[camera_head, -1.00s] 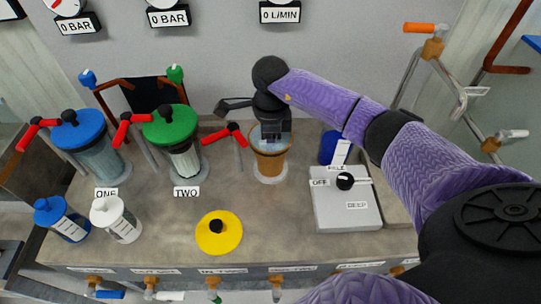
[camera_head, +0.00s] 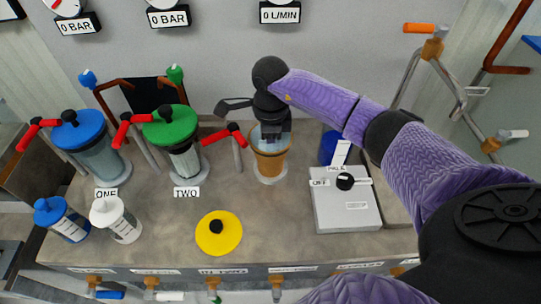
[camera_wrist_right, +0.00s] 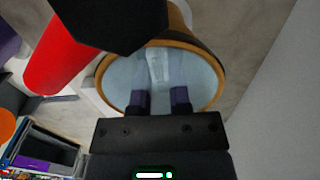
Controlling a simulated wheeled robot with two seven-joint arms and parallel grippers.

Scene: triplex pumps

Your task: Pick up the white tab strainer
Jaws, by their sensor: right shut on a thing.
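The brown-rimmed pot (camera_head: 270,165) stands open on the counter, filled with pale liquid; it also shows in the right wrist view (camera_wrist_right: 218,72). My right gripper (camera_head: 275,133) points down into its mouth. In the right wrist view the two fingertips (camera_wrist_right: 160,99) are inside the rim, shut on the white tab strainer (camera_wrist_right: 158,68), whose pale upright part shows between and beyond them. The strainer's lower part is hidden in the pot. In the head view the gripper hides the strainer. My left gripper is not in view.
A red-handled valve (camera_head: 224,134) stands close left of the pot. Pots with a blue lid (camera_head: 90,128) and a green lid (camera_head: 175,125) are farther left. A yellow lid (camera_head: 218,235) lies in front. A grey switch box (camera_head: 345,210) sits right. The wall is close behind.

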